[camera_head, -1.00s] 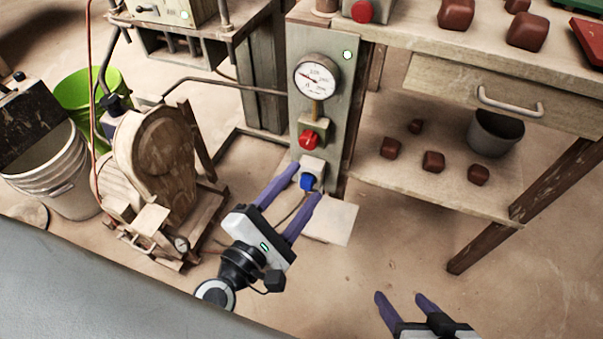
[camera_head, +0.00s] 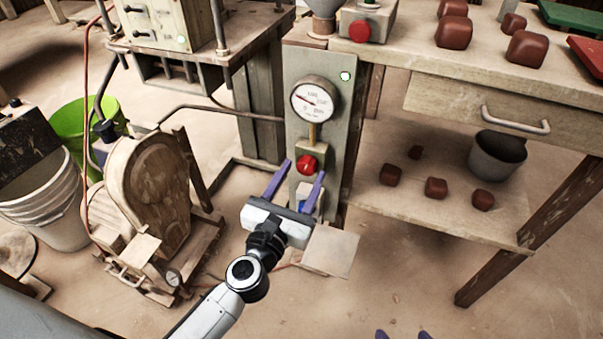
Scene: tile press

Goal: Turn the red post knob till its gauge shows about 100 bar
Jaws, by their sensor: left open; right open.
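The red post knob (camera_head: 307,164) sits on the front of the grey post (camera_head: 343,140), below the round white gauge (camera_head: 315,98). The gauge's needle points to the upper left; its numbers are too small to read. A blue knob (camera_head: 303,206) is lower on the post, partly hidden by my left gripper. My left gripper (camera_head: 300,170) is open, its purple fingers pointing up, one tip on each side just below the red knob, holding nothing. Only the fingertips of my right gripper (camera_head: 399,335) show at the bottom edge, apart and empty.
A wooden pump-like machine (camera_head: 150,190) stands left of the post, with a white bucket (camera_head: 45,205) and a green bucket (camera_head: 72,128) beyond. A workbench (camera_head: 440,200) with reddish blocks is at the right. A pale flat plate (camera_head: 330,252) lies at the post's foot.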

